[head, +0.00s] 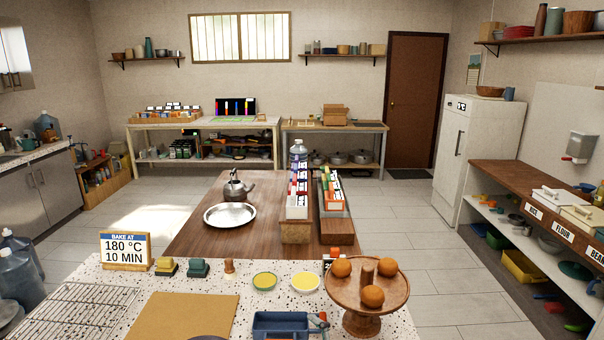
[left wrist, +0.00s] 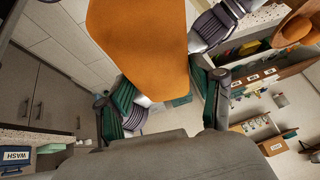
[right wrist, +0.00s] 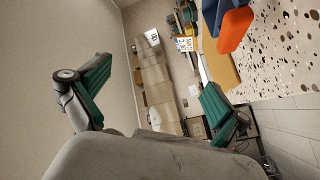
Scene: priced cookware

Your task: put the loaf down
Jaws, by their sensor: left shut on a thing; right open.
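The loaf (left wrist: 145,45), a smooth orange-brown block, fills the upper middle of the left wrist view. My left gripper (left wrist: 165,103) is shut on its near end, one finger on each side; its far end runs out of the picture. On the speckled counter (head: 240,275) are a wire rack (head: 75,308) at the left and a tan board (head: 185,316) in the middle.
A blue tray (head: 280,326) and a wooden stand with oranges (head: 362,316) are right of the board. A bake sign (head: 125,250), two small bowls and small items line the back of the counter. A wooden table (head: 200,242) stands beyond, with floor around it.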

